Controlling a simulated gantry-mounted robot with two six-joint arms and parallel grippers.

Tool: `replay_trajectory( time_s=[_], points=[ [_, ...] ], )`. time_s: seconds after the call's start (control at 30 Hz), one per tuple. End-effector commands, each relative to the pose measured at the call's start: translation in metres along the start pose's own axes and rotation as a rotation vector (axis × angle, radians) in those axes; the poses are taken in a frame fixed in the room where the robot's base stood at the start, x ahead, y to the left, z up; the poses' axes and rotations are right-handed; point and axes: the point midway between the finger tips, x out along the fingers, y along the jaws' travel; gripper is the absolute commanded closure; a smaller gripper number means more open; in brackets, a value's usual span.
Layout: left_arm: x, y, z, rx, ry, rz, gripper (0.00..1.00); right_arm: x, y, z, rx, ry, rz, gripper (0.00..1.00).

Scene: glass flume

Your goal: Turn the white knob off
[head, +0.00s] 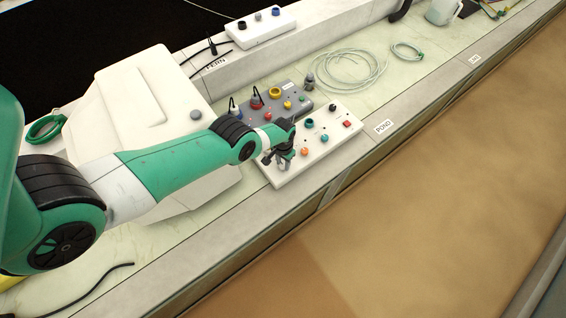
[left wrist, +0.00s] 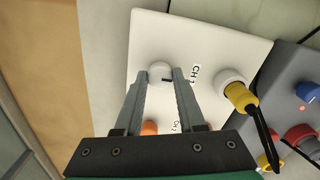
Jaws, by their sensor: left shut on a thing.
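The white knob (left wrist: 160,72) sits on a white control box (left wrist: 225,45) beside a printed "CH 1" label, with a dark mark on its right side. My left gripper (left wrist: 161,77) has its two fingers on either side of the knob and is shut on it. In the head view my left gripper (head: 276,157) is over the near left end of the white control box (head: 293,174) and hides the knob there. My right gripper is in neither view.
An orange knob (left wrist: 150,128) and a yellow plug (left wrist: 241,96) are close to my fingers. A grey box (head: 290,91) with plugs stands just behind the white one. A large white case (head: 150,85) is left, coiled cable (head: 345,68) farther right.

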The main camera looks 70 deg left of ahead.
Motion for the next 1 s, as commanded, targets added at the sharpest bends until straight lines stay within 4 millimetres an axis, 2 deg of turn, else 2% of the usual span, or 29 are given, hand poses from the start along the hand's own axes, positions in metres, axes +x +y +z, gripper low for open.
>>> replay_trajectory(
  time_s=[0.3, 0.33, 0.47, 0.5, 0.8, 1.0],
  points=[
    [0.000, 0.000, 0.000, -0.004, 0.000, 0.001, 1.00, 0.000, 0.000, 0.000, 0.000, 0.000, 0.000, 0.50],
    [0.000, 0.000, 0.000, -0.004, 0.000, 0.001, 0.58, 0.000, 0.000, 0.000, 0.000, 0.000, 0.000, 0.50],
    [0.000, 0.000, 0.000, -0.003, 0.000, 0.001, 0.34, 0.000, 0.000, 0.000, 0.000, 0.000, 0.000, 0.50],
    [0.000, 0.000, 0.000, -0.003, 0.000, 0.001, 0.31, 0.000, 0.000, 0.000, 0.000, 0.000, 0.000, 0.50],
    [-0.002, 0.000, 0.000, -0.002, 0.000, 0.000, 0.31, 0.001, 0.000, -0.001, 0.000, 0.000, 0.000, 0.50],
    [-0.024, 0.000, 0.000, -0.002, 0.000, 0.000, 0.31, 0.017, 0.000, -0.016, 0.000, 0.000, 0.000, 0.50]
  ],
)
